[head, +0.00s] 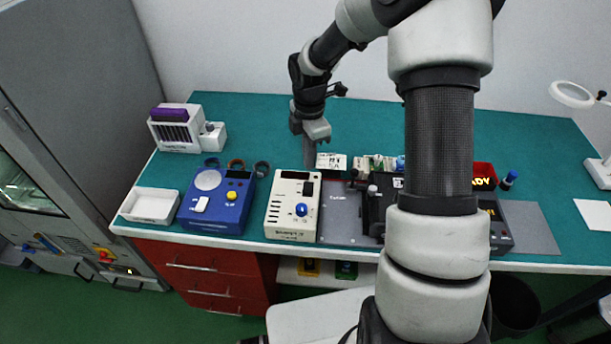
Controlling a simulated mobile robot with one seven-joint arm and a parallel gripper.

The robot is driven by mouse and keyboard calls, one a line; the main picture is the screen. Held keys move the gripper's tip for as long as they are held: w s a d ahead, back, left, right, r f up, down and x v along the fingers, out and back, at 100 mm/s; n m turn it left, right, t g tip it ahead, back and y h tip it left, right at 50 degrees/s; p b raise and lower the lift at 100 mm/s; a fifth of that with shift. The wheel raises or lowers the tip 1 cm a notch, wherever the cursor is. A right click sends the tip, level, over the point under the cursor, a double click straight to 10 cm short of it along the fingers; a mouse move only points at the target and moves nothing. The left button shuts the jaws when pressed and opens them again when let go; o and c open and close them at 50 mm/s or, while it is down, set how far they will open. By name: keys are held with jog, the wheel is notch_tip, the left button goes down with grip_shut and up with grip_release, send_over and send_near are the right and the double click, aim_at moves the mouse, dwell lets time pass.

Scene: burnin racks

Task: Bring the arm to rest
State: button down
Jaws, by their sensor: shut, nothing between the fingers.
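My gripper (309,152) is at the end of my arm, pointing down over the back middle of the green bench top (262,112). It is shut and empty, just behind the cream box with a blue knob (290,222). The fingertips are small here, and I cannot tell how high they are above the surface. A small white card with dark print (332,161) lies just right of the fingers. My arm crosses the right half of the view and hides part of the bench.
A blue device (217,218), a white tray (152,205) and a white rack with a purple top (175,130) stand on the left. A black fixture (376,205) is right of the cream box. A magnifier lamp (573,94) stands far right. The back left bench is clear.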

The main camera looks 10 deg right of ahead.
jog(key=s+d+r+m+t+h, duration=0.1)
jog(key=s+r+m, duration=0.3)
jog(key=r, duration=0.4)
jog(key=s+r+m+t, duration=0.1)
jog(key=s+r+m, duration=0.35)
jog(key=r, duration=0.45)
jog(key=s+r+m+t, duration=0.1)
jog(key=s+r+m, duration=0.3)
jog(key=s+m, duration=0.2)
jog(key=s+a+r+m+t+y, duration=0.1)
jog(key=s+r+m+t, duration=0.1)
jog(key=s+m, duration=0.4)
jog(key=s+r, duration=0.1)
jog(key=s, duration=0.3)
jog(key=shift+s+r+t, duration=0.3)
jog(key=shift+r, duration=0.05)
jog(key=shift+d, duration=0.1)
